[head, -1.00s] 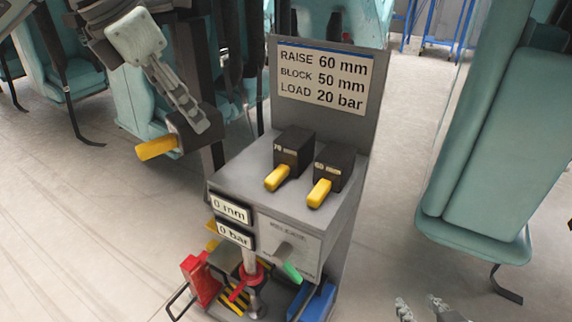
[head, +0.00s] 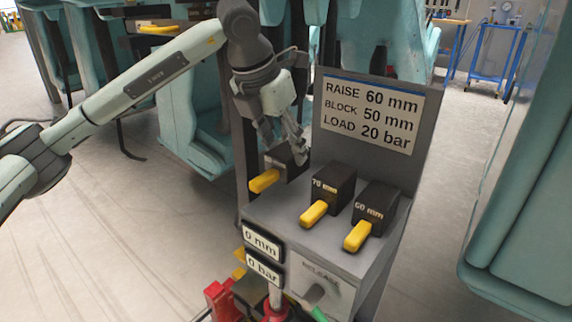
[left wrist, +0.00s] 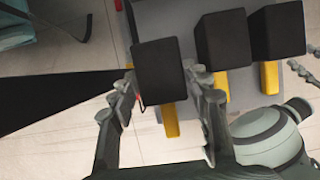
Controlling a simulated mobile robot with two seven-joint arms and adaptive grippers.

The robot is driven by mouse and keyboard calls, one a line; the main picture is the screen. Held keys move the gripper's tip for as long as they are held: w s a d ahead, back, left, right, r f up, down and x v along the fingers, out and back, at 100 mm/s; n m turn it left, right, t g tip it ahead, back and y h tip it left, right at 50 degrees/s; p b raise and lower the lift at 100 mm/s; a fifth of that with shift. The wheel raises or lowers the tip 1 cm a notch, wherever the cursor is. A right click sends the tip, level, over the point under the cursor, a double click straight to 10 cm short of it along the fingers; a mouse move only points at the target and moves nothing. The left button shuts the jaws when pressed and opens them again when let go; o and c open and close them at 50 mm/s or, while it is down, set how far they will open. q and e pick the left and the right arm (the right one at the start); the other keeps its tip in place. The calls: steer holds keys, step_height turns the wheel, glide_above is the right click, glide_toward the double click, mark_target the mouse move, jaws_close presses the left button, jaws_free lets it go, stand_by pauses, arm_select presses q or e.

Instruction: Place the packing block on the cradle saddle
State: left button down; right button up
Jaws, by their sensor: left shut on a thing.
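My left gripper (head: 290,148) is shut on a black packing block (head: 277,172) with a yellow handle (head: 264,181). The block is at the left end of the grey stand's top, and I cannot tell whether it touches it. The label on the held block is too small to read surely. In the left wrist view, the fingers (left wrist: 157,85) are on both sides of the block (left wrist: 158,70), its yellow handle pointing down. My right gripper (left wrist: 306,62) shows only partly at the right edge there, its fingers apart. I cannot clearly make out the cradle saddle.
Two more black blocks with yellow handles, marked 70 mm (head: 332,190) and 60 mm (head: 375,207), stand on the grey stand (head: 277,222). Its sign (head: 368,115) reads raise 60, block 50, load 20 bar. Red equipment (head: 221,301) is below. Teal seats surround it.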

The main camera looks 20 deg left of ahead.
mark_target(282, 154)
arm_select(q)
steer(key=shift+w+d+f, duration=0.15)
steer(key=shift+f, duration=0.15)
step_height(282, 154, down, 3)
steer(key=shift+f, duration=0.15)
arm_select(e)
steer(key=shift+w+a+r, duration=0.25)
steer(key=shift+a+r, duration=0.1)
steer(key=shift+a, duration=0.1)
arm_select(q)
steer(key=shift+f, duration=0.15)
steer(key=c, duration=1.1)
jaws_free()
steer(key=o, duration=0.4)
steer(key=shift+c, duration=0.2)
arm_select(e)
steer(key=shift+w+a+r+t+y, duration=0.3)
steer(key=shift+r+t, duration=0.2)
